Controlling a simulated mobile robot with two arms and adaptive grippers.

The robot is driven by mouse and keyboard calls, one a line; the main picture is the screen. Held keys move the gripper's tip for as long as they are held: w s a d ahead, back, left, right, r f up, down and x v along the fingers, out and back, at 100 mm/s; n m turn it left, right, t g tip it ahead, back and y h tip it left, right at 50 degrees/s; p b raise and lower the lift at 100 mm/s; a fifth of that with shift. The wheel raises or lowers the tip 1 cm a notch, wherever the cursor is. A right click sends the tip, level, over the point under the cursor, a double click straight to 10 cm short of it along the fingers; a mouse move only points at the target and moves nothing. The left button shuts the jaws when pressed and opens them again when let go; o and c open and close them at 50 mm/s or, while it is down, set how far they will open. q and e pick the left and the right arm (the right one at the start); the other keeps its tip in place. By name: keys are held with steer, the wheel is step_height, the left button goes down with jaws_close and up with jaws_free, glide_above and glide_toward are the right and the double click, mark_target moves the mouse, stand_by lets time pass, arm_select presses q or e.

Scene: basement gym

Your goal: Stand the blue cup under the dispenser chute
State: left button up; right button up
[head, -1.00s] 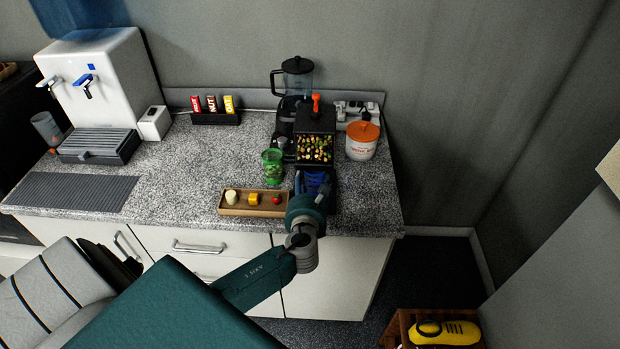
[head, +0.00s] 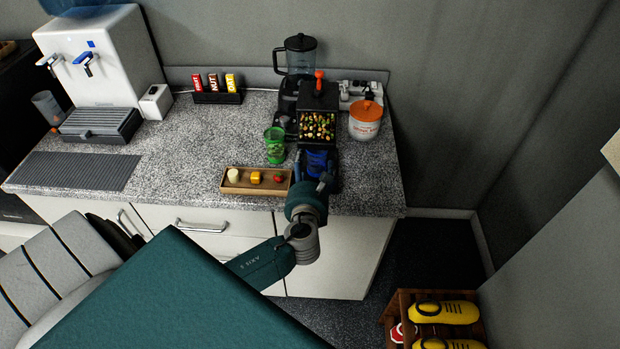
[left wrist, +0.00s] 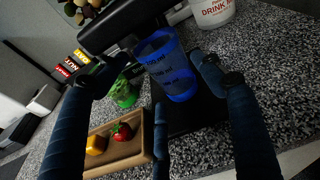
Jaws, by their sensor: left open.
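The blue cup (head: 317,160) stands upright on the dark base of the black dispenser (head: 319,97), below its clear front filled with mixed nuts. The wrist view shows the translucent blue cup (left wrist: 165,70) with measuring marks, close under the dispenser's dark lower edge. I cannot make out the chute opening itself. My left gripper (head: 325,180) is in front of the cup. Its fingers (left wrist: 155,85) are spread open on both sides of the cup, with gaps visible and nothing held. My right gripper is out of view.
A green cup (head: 275,147) stands left of the dispenser. A wooden tray (head: 245,189) with small food pieces lies in front of it. A white tub (head: 365,120) with an orange lid is to the right, a blender (head: 299,58) behind. The counter's left middle is clear.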

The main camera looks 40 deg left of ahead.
arm_select(q)
steer(key=b+v, duration=0.1)
steer(key=v, duration=0.6)
steer(key=shift+s+d+f, duration=0.1)
steer(key=shift+s+d+r, duration=0.2)
steer(key=shift+s+d, duration=0.15)
steer(key=shift+s, duration=0.25)
